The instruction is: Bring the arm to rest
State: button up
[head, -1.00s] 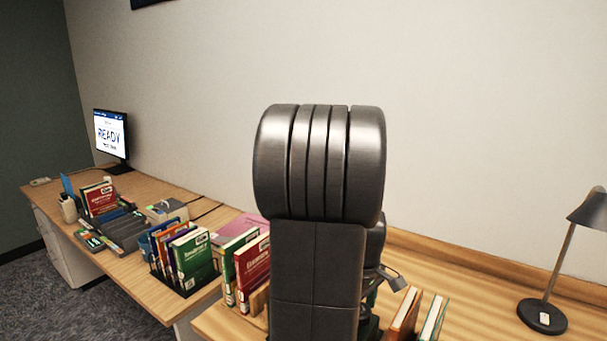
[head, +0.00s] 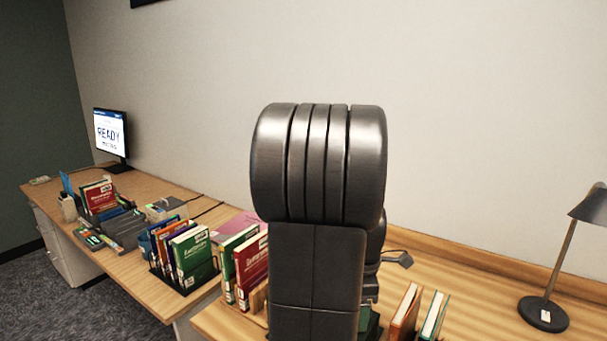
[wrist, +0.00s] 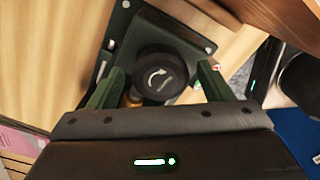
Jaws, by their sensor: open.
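My gripper (wrist: 160,70) shows in the wrist view with its two green fingers apart, open and empty. A black round knob (wrist: 158,76) with a white curved arrow lies between the fingertips in the picture, with a gap on each side. It sits on a dark green plate (wrist: 188,38) on a wooden surface. In the head view my arm stands upright in the middle and hides the gripper and most of the knob's device. A small dark part (head: 398,258) sticks out right of my arm; I cannot tell what it is.
Upright books (head: 245,268) stand close left of my arm and two more (head: 404,314) close right. A desk lamp (head: 543,314) stands at the right.

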jog(key=shift+n, duration=1.7)
jog(key=shift+a, duration=0.1)
